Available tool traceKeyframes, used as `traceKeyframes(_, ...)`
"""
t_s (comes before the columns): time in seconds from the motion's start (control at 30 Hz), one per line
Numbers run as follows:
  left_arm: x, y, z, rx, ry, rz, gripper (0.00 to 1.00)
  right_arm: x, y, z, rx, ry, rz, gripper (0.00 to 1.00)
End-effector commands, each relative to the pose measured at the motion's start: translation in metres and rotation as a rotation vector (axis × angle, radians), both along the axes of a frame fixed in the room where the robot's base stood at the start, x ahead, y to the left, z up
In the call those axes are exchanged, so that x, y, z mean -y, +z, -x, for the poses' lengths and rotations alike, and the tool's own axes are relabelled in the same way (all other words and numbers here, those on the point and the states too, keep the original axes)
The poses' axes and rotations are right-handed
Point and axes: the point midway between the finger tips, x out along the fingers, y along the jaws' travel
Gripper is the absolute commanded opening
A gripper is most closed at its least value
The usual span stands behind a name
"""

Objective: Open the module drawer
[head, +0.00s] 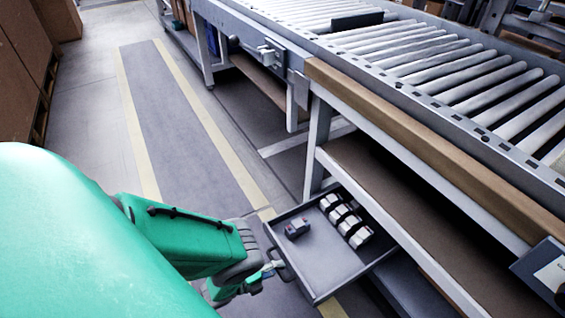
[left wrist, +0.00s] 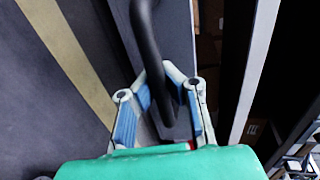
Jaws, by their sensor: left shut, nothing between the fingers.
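The module drawer (head: 318,285) is a grey tray under the conveyor bench. It stands pulled out, its inside showing. Its dark loop handle (head: 279,265) is on the front edge, facing my left arm. Several white and dark modules (head: 350,222) sit in a group at the drawer's back. One dark module (head: 297,228) lies apart from them. My left gripper (head: 272,268) is at the handle and shut. In the left wrist view the handle (left wrist: 148,45) runs down across the fingers (left wrist: 167,75); I cannot tell whether they touch it. My right gripper is not in view.
The roller conveyor (head: 440,60) runs above the drawer, with a brown shelf (head: 400,210) below it. A grey floor lane with yellow edges (head: 185,110) lies open to the left. Brown boxes (head: 22,60) stand at the far left.

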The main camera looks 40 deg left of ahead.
Motion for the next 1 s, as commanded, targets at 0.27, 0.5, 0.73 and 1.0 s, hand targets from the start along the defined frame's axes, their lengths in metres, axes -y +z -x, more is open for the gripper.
traceKeyframes(0.27,-0.004,-0.001,0.002,-0.009,0.006,-0.009,0.0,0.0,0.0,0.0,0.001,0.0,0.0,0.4)
traceKeyframes(0.5,-0.003,-0.001,0.002,-0.007,0.004,-0.006,0.33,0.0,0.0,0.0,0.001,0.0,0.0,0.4)
traceKeyframes(0.73,-0.002,0.0,0.001,-0.005,0.003,-0.005,0.33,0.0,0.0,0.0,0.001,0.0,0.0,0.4)
traceKeyframes(1.0,-0.009,0.003,0.019,-0.008,0.003,-0.006,0.33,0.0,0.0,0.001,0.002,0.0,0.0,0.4)
